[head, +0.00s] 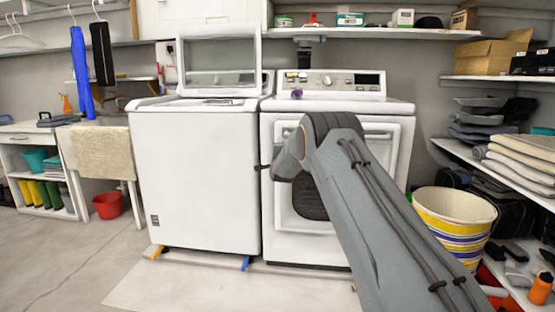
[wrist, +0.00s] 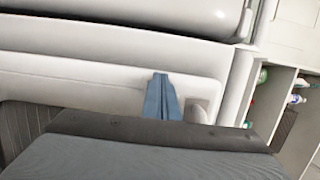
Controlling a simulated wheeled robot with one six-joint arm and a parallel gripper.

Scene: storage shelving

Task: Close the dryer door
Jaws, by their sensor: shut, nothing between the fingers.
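The white dryer (head: 285,248) stands right of the washer. Its door (head: 388,150), with a dark window (head: 308,205), faces me and looks roughly flush with the front. My arm covers much of it, so I cannot tell whether it is fully latched. My arm reaches across the dryer front, with its wrist bent left near the washer-side edge. In the wrist view, my gripper's blue-grey fingers (wrist: 162,98) are together and empty, in front of a white panel. I cannot tell whether they touch it.
The white washer (head: 195,180) stands on the left with its lid (head: 220,35) raised. A striped bucket (head: 455,210) and shelves with folded cloths (head: 525,160) are at right. A red bucket (head: 107,206) is at left. Floor is clear before the washer.

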